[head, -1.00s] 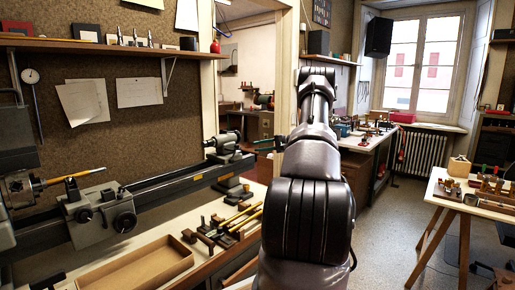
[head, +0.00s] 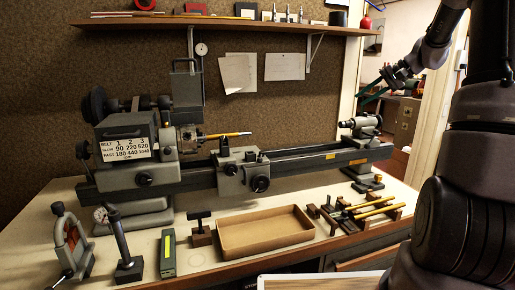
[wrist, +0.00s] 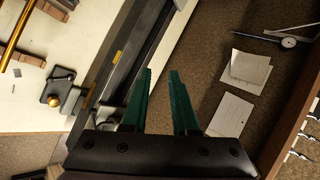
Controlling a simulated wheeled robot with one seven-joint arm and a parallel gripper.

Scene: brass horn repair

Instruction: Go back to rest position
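My gripper (head: 372,91) is at the upper right of the head view, raised in the air near the door frame, right of the lathe. Its two green fingers also show in the wrist view (wrist: 161,72), apart with nothing held between them. My dark arm fills the right side of the head view. The wrist view looks past the fingers at the brown wall with papers, the lathe bed and the bench top.
A grey lathe (head: 235,170) stands along the bench (head: 70,203). A wooden tray (head: 265,248), hand tools (head: 368,208) and a black stand (head: 125,255) lie in front. A shelf (head: 220,22) runs above, with papers (head: 284,67) below it. Bare bench shows between the tools.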

